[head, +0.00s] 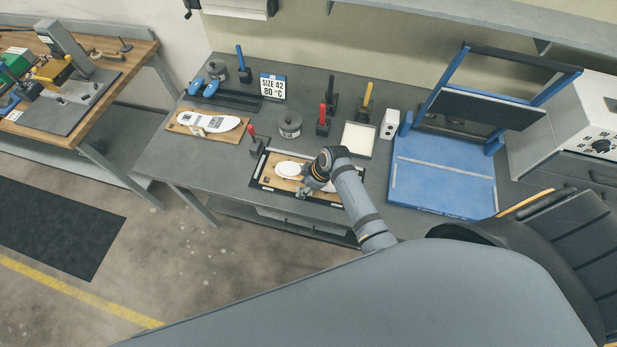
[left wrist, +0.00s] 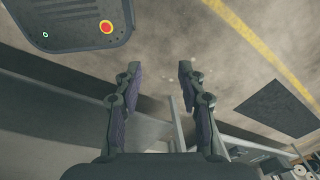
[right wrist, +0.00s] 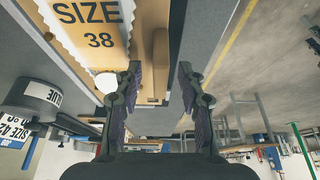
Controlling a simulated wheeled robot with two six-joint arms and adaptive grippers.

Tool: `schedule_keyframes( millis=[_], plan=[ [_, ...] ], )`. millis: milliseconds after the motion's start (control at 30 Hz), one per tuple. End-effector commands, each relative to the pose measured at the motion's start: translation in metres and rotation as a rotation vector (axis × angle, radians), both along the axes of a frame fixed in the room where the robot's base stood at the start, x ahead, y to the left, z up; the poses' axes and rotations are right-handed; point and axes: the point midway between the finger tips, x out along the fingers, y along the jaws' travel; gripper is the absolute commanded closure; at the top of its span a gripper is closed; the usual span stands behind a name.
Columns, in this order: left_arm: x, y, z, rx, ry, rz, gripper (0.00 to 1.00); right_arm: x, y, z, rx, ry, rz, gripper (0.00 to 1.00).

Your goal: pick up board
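A wooden board (head: 264,178) with a white insole shape (head: 287,169) lies in a dark frame at the table's front edge. In the right wrist view the board (right wrist: 148,35) carries a "SIZE 38" label (right wrist: 88,25). My right gripper (head: 309,189) is at the board's right part. In its wrist view the right gripper (right wrist: 160,72) is open, with a raised wooden piece (right wrist: 160,62) of the board showing between its fingertips; I cannot tell if they touch. A second board (head: 186,128) with a white insole lies further left. My left gripper (left wrist: 156,72) is open and empty above the floor.
A grey can (head: 289,124), a red-handled tool (head: 252,136) and a "SIZE 42" sign (head: 273,87) stand behind the board. A white tray (head: 357,140) and a blue press (head: 445,178) are to the right. Bare table lies left of the frame.

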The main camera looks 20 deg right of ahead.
Motion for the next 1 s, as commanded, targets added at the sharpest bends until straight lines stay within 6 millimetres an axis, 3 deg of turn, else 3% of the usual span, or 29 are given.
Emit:
schedule_keyframes(
  millis=[33,333,767,1000],
  plan=[
    [0.001,0.000,0.000,0.000,-0.002,0.000,0.60,0.000,0.000,0.000,0.000,0.000,0.000,0.60],
    [0.016,0.000,0.001,0.000,-0.024,-0.001,0.60,0.000,0.000,0.000,0.000,0.000,0.000,1.00],
    [0.015,0.001,0.001,0.000,-0.023,-0.002,0.60,0.001,0.000,0.002,0.000,-0.001,0.000,1.00],
    [0.015,0.001,0.001,0.001,-0.022,-0.001,0.60,0.017,-0.001,0.022,0.000,-0.005,-0.005,1.00]
  ],
)
